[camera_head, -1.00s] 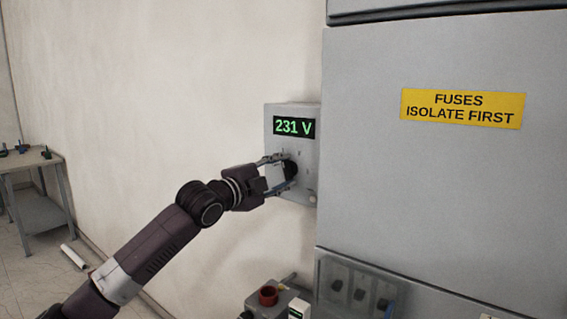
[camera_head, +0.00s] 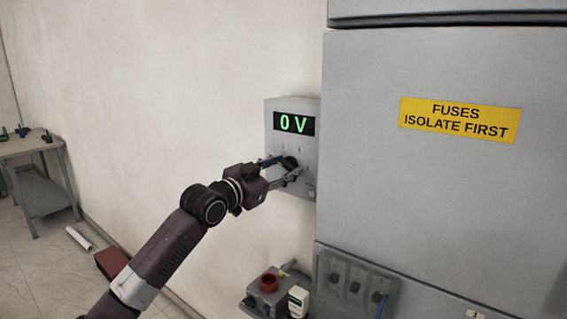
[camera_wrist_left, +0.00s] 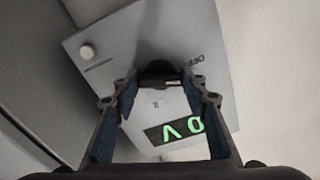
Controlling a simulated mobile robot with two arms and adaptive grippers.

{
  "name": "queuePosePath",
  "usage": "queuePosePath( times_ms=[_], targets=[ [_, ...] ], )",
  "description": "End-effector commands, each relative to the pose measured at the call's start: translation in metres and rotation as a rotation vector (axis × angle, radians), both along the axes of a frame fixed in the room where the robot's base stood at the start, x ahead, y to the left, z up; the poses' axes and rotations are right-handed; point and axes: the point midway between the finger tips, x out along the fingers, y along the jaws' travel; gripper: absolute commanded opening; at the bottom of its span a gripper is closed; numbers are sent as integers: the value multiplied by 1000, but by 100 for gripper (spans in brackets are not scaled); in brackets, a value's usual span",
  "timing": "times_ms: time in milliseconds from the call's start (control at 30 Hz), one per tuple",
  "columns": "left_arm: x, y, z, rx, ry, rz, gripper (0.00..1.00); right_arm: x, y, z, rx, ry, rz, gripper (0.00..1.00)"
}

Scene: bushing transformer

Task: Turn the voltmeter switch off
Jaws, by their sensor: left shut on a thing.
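The voltmeter (camera_head: 303,148) is a grey box on the wall, left of the large grey cabinet. Its green display (camera_head: 294,124) reads 0 V; the display shows upside down in the left wrist view (camera_wrist_left: 174,130). The dark switch knob (camera_head: 290,162) sits below the display. My left gripper (camera_head: 284,171) reaches in from the left and is shut on the knob, one finger on each side of it. In the left wrist view the knob (camera_wrist_left: 158,73) is between the fingertips, and an OFF mark shows near it. My right gripper is not in view.
The grey cabinet (camera_head: 430,190) with a yellow fuse warning label (camera_head: 459,119) fills the right side. Below the voltmeter is a shelf with a red-topped grey box (camera_head: 268,291) and a white device (camera_head: 299,300). A side table (camera_head: 28,143) stands far left.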

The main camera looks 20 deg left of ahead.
Motion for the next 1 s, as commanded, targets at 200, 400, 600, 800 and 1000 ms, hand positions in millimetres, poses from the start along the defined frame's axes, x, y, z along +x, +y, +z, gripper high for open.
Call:
queuePosePath(
  times_ms=[200,400,600,800,1000],
  targets=[
    [0,-1,-1,-159,64,0,16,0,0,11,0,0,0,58],
    [0,-1,-2,-261,101,0,16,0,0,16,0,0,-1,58],
    [0,0,-2,-320,121,1,16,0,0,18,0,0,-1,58],
    [0,0,-3,-341,130,0,16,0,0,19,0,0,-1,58],
    [0,0,-4,-344,131,0,16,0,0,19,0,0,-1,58]
  ],
)
